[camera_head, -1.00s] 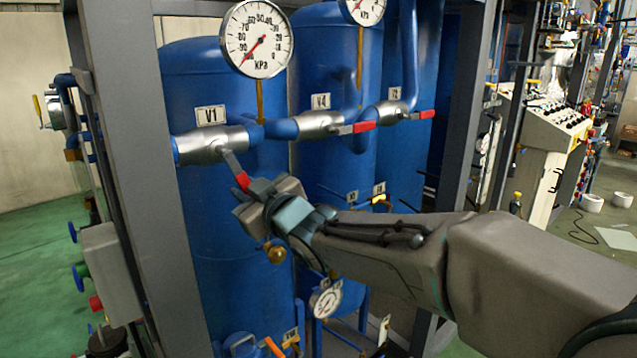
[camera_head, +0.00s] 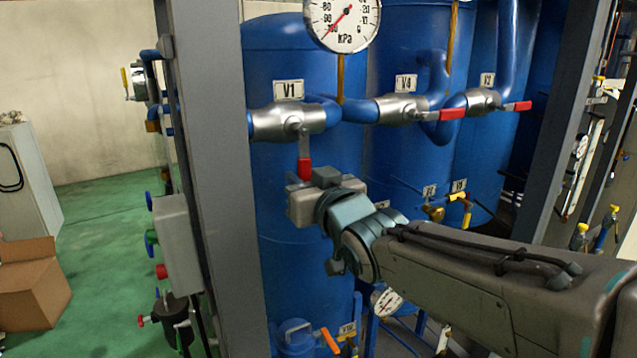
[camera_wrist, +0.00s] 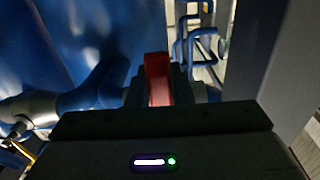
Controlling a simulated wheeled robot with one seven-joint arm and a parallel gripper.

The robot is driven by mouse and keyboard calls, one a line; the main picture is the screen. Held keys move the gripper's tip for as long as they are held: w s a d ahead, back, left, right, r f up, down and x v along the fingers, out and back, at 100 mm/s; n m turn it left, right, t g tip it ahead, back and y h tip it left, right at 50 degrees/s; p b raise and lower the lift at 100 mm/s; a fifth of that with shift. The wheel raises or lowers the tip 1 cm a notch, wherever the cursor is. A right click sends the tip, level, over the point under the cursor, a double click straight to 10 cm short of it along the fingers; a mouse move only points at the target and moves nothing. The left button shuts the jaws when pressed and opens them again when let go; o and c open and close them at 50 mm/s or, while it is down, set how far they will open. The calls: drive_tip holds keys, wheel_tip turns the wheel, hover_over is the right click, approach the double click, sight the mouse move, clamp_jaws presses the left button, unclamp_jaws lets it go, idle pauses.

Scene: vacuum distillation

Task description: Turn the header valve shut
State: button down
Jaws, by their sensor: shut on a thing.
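The header valve under the V1 label is a silver valve body (camera_head: 285,122) on the blue header pipe, with a grey lever ending in a red grip (camera_head: 304,169). The lever hangs almost straight down, across the pipe. My gripper (camera_head: 311,182) is shut on the red grip from below and in front. In the wrist view the red grip (camera_wrist: 157,78) stands between my dark fingers. The grip's lower end is hidden by my gripper.
Two more silver valves, under V4 (camera_head: 402,109) and V3 (camera_head: 484,101), have red levers lying along the pipe. A pressure gauge (camera_head: 343,22) hangs above. A grey frame post (camera_head: 222,180) stands close left of my gripper. A cardboard box (camera_head: 33,284) lies on the green floor.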

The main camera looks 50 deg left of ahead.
drive_tip(key=shift+s+f, duration=0.25)
drive_tip(key=shift+f, duration=0.05)
drive_tip(key=c, duration=1.6)
unclamp_jaws()
drive_tip(key=o, duration=0.3)
drive_tip(key=shift+s+d+r, duration=0.1)
drive_tip(key=shift+s+r, duration=0.2)
drive_tip(key=shift+s, duration=0.05)
drive_tip(key=shift+w, duration=0.25)
drive_tip(key=p+v, duration=0.1)
drive_tip(key=v, duration=1.2)
drive_tip(key=shift+d, duration=0.4)
